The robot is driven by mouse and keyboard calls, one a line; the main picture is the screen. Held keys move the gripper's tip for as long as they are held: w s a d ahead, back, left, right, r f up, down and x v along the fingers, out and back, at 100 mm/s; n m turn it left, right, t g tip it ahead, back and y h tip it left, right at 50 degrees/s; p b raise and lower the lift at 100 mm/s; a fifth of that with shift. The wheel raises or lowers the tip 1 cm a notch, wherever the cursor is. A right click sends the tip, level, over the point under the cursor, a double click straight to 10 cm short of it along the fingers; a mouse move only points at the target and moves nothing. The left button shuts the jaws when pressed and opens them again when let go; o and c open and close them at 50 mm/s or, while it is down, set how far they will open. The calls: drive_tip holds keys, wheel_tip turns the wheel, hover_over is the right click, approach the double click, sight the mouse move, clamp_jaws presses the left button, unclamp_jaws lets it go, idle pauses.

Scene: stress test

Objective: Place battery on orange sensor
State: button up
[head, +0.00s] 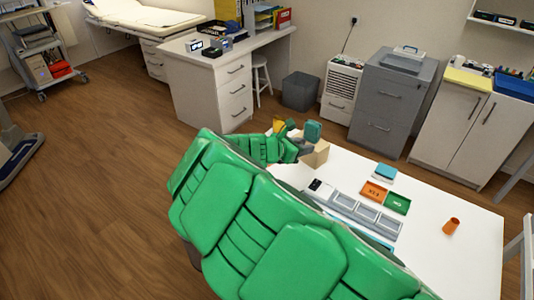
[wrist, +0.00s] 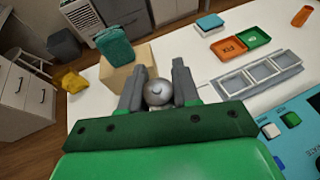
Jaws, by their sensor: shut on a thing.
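My gripper (wrist: 158,92) is shut on a silver, round-ended object (wrist: 157,92), seen end-on between the two grey fingers. It may be the battery, but its full shape is hidden. In the head view my gripper (head: 301,145) is at the table's far left edge, by a cardboard box, and the held thing cannot be made out. A shallow orange tray (head: 369,189) with dark lettering lies nearer. I cannot tell which orange thing is the sensor.
The cardboard box (wrist: 121,76) has a teal object (wrist: 113,45) on it. A yellow item (wrist: 70,81) is at left. A green tray (head: 397,203) adjoins the orange one, near a blue block (head: 386,171) and a grey sectioned holder (head: 367,213). The table's right side is mostly clear.

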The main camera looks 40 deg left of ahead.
drive_tip(key=s+a+r+n+y, duration=0.1)
drive_tip(key=s+a, duration=0.3)
drive_tip(key=a, duration=0.2)
drive_tip(key=shift+w+a+f, duration=1.1)
drive_tip(key=shift+w+a, duration=0.3)
drive_tip(key=shift+a, duration=0.05)
drive_tip(key=shift+w+a+f, duration=1.1)
drive_tip(key=shift+w+a, duration=0.25)
drive_tip(key=shift+a, duration=0.05)
drive_tip(key=shift+w+a+f, duration=1.1)
drive_tip(key=shift+w+a, duration=0.3)
drive_tip(key=shift+a, duration=0.05)
drive_tip(key=shift+w+a+f, duration=0.25)
drive_tip(key=shift+w+f, duration=0.1)
drive_tip(key=shift+f, duration=0.3)
drive_tip(key=shift+w+a+f, duration=0.3)
drive_tip(key=shift+a+f, duration=0.1)
drive_tip(key=shift+w+a+f, duration=0.2)
drive_tip(key=shift+w+f, duration=0.05)
drive_tip(key=shift+f, duration=1.7)
drive_tip(key=shift+f, duration=0.15)
